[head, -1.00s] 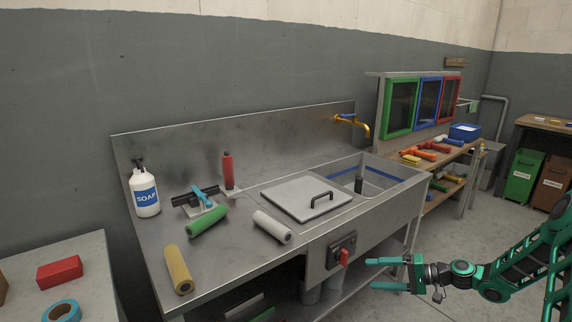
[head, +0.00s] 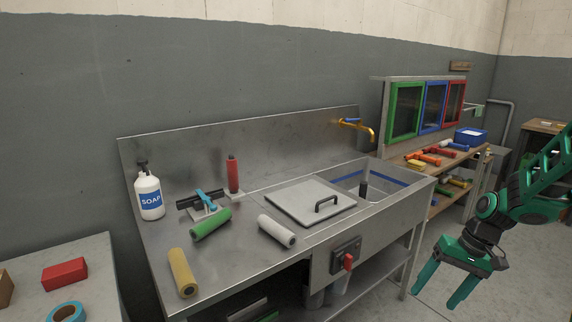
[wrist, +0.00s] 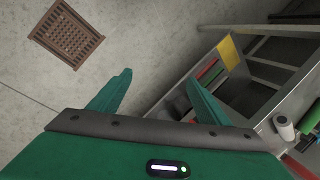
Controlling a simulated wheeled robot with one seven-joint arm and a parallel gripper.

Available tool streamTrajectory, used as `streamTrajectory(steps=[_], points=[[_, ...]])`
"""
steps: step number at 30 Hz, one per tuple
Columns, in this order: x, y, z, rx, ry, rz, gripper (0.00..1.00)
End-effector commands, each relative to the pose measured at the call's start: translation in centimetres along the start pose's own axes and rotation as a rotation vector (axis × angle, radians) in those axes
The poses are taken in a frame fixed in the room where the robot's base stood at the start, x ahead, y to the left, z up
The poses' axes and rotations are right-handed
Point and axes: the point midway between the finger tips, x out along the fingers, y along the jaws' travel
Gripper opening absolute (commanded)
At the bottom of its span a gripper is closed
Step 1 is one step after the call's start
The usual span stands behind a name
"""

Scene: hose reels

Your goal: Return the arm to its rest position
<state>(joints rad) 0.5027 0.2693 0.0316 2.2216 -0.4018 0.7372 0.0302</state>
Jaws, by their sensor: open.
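My gripper (head: 443,292) is at the lower right of the head view, in front of the sink bench's right end. Its green fingers point down and are apart, with nothing between them. In the wrist view the gripper (wrist: 155,92) also shows open and empty, with the concrete floor and the bench's underside beyond it. My arm reaches in from the right edge of the head view, folded down at the wrist.
The floor around my gripper is clear.

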Motion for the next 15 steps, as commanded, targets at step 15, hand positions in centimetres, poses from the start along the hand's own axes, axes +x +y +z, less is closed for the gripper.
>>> streamTrajectory(steps=[15], points=[[-9.5, 2.7, 13.4, 0.159, 0.065, 0.255, 0.70]])
